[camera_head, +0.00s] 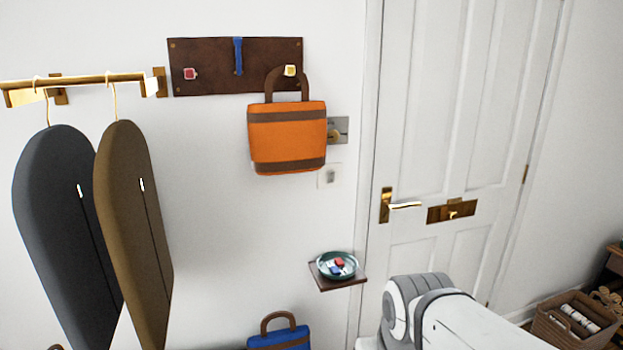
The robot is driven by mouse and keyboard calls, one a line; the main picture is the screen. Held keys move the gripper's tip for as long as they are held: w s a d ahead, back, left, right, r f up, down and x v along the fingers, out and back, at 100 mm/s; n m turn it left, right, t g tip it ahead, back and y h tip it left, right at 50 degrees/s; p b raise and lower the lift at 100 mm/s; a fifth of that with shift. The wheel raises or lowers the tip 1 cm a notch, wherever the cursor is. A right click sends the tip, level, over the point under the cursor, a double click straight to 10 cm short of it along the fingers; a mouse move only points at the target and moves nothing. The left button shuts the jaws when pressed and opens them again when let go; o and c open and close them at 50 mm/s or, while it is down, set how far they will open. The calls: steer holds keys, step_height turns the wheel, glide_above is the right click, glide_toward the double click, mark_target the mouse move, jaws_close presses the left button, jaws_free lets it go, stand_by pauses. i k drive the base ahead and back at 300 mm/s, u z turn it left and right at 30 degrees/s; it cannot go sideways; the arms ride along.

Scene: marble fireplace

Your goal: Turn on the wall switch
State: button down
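Two small plates are on the white wall left of the door, and I cannot tell for sure which is the wall switch. A grey metal plate (342,126) with a brass knob (335,136) is partly hidden behind the right edge of a hanging orange bag (287,130). Below it is a white plate (329,176) with a small greyish centre, close under the bag's lower right corner. Whether either is on or off is too small to tell. My white and grey arm shows at the bottom right, below and right of the plates. My gripper is not in view.
The bag hangs from a brown hook board (213,68). A small shelf (345,284) with a dish (337,265) juts out below the plates. Garment bags (135,230) hang at left. A blue bag (278,338) is below. The panelled door (455,130) has a brass handle (403,206).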

mark_target(331, 174)
steer(key=z, duration=0.05)
steer(key=i, duration=1)
steer(key=u, duration=0.05)
